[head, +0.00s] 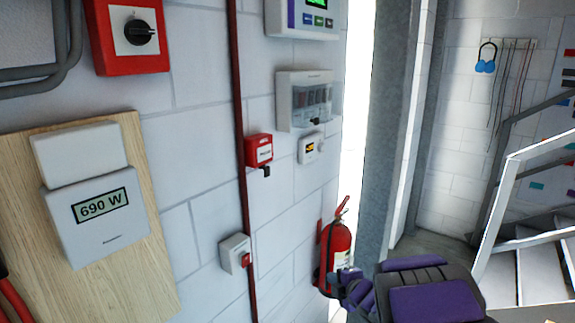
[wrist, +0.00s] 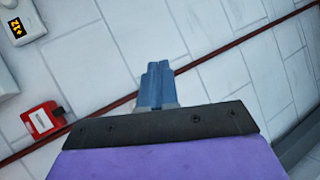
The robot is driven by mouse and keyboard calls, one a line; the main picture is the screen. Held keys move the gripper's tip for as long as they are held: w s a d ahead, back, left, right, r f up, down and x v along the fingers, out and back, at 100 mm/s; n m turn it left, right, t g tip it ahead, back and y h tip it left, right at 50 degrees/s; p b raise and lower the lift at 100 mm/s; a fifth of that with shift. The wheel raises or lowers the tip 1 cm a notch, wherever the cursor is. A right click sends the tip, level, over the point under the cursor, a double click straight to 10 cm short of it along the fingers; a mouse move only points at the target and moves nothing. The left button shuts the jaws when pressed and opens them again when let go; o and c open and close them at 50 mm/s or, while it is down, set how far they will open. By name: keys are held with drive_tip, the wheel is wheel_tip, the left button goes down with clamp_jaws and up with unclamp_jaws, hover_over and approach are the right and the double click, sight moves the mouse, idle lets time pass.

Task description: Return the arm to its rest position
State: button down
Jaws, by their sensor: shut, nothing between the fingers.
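My gripper shows in the wrist view (wrist: 157,70) as two blue-grey fingers together beyond a dark plate and a purple housing. The fingers are shut with nothing between them. A white tiled wall (wrist: 215,30) lies beyond them, and I see no contact with it. In the head view my purple and grey arm is at the bottom, right of centre, in front of the lower part of the fire extinguisher (head: 339,246). The fingertips are hard to make out there.
The wall carries a red call point (head: 259,150), a small display box (head: 310,148), a breaker box (head: 305,99), a grey switch box (head: 234,253) and a meter reading 690 W (head: 101,208). A red pipe (head: 239,110) runs down it. Stairs with a railing (head: 497,215) stand at right.

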drive_tip(key=s+d+r+m+g+h, duration=0.25)
drive_tip(key=s+d+m+h, duration=0.2)
drive_tip(key=s+m, duration=0.4)
drive_tip(key=s+d+r+m+g+h, duration=0.2)
drive_tip(key=s+d+m+g+h, duration=0.3)
drive_tip(key=s, duration=0.7)
drive_tip(key=s+a+m+g+y, duration=0.2)
drive_tip(key=s+a+m+g, duration=0.1)
drive_tip(key=s, duration=1)
drive_tip(key=s+a+m+g+y, duration=0.2)
drive_tip(key=s+a+m, duration=0.3)
drive_tip(key=s, duration=0.8)
drive_tip(key=shift+a+f+g+y, duration=0.15)
drive_tip(key=shift+a+g+y, duration=0.2)
drive_tip(key=shift+a+g, duration=0.55)
drive_tip(key=shift+s+a+t, duration=0.1)
drive_tip(key=shift+a+t, duration=0.05)
drive_tip(key=shift+t, duration=0.1)
